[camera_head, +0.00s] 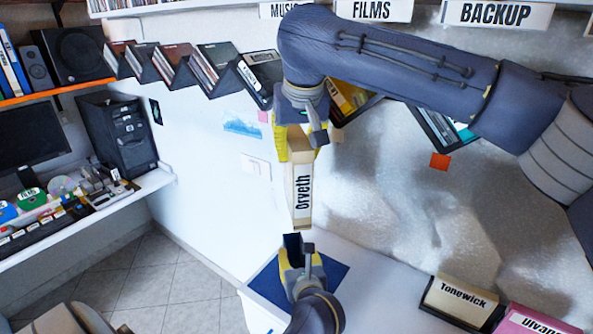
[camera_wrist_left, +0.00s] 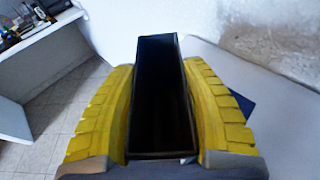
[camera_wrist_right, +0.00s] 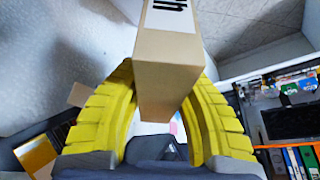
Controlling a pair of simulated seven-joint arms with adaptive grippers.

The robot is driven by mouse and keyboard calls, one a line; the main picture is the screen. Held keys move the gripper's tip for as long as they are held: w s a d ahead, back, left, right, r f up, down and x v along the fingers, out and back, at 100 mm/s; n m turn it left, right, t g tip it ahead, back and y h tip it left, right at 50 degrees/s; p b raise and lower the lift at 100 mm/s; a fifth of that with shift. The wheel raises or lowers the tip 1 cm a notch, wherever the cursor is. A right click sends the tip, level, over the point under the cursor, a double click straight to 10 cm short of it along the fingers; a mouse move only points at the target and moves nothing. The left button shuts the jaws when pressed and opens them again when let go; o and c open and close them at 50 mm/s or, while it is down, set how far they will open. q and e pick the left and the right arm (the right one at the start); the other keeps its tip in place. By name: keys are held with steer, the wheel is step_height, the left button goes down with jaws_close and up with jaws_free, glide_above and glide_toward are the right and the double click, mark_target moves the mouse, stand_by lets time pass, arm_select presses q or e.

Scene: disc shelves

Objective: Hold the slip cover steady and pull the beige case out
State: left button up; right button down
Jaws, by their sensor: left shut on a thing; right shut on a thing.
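The beige case (camera_head: 303,190), labelled "Orveth", hangs upright in the middle of the head view. My right gripper (camera_head: 296,145) is shut on its upper end, and the right wrist view shows the case (camera_wrist_right: 168,75) between the yellow fingers (camera_wrist_right: 165,115). The dark slip cover (camera_head: 292,246) is below the case. My left gripper (camera_head: 300,262) is shut on it. In the left wrist view the slip cover (camera_wrist_left: 160,40) stands between the yellow fingers (camera_wrist_left: 160,125), with its open mouth showing a dark, empty inside. The case is clear of the cover, with a gap between them.
A blue mat (camera_head: 335,270) lies on the white table (camera_head: 385,275) below. Cases labelled "Tonewick" (camera_head: 460,300) and "Ulvan..." (camera_head: 535,322) stand at the lower right. Slanted disc shelves (camera_head: 215,65) line the wall behind my right arm. A desk (camera_head: 85,215) with a computer is at the left.

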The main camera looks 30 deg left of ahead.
steer(key=shift+r, duration=1.25)
arm_select(q)
steer(key=o, duration=1.2)
